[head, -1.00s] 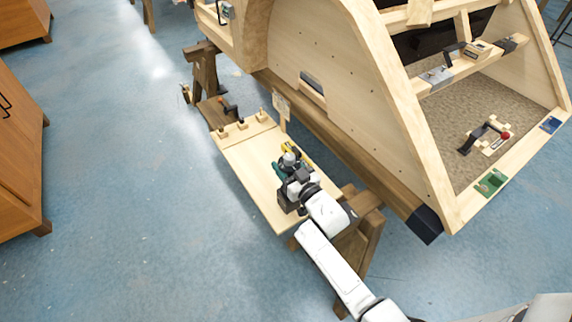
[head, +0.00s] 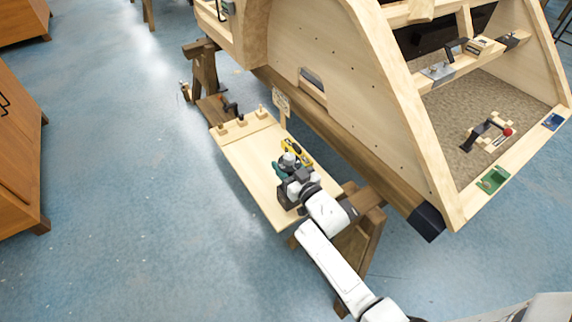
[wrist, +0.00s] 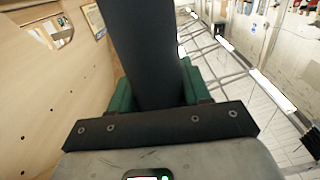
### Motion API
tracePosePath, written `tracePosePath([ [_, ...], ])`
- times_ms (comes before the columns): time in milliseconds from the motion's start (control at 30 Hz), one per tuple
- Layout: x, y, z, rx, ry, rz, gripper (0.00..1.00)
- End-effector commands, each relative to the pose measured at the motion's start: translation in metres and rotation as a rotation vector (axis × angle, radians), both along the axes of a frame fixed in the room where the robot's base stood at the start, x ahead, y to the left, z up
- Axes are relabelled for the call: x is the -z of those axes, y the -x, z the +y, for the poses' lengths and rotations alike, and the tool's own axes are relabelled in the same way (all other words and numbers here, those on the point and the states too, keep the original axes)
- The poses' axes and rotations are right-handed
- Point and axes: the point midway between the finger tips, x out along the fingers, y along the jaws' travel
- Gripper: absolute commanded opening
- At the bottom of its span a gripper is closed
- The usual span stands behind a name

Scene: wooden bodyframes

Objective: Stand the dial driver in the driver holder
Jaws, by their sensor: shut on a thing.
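My gripper (head: 286,168) is over the light wooden board (head: 262,190) beside the large wooden bodyframe. In the wrist view, a thick dark shaft, likely the dial driver (wrist: 146,50), stands between the green fingers, and my gripper is shut on it. In the head view it is small and partly hidden by my wrist; a pale grey end shows at the fingers. Whether its lower end touches the board cannot be told. I cannot clearly make out the driver holder.
A yellow tool (head: 298,152) lies on the board just behind my gripper. The bodyframe side (head: 345,110) rises close on the right.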

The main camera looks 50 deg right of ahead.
Motion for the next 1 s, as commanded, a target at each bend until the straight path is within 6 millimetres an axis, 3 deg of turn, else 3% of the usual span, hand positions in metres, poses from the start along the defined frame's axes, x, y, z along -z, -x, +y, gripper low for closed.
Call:
tracePosePath([
  [700,0.005,-0.001,-0.0001,-0.001,0.003,-0.005,0.08],
  [733,0.005,-0.001,-0.0001,-0.001,0.003,-0.005,0.5],
  [1000,0.0066,-0.0004,0.0,0.0,0.001,-0.002,0.76],
])
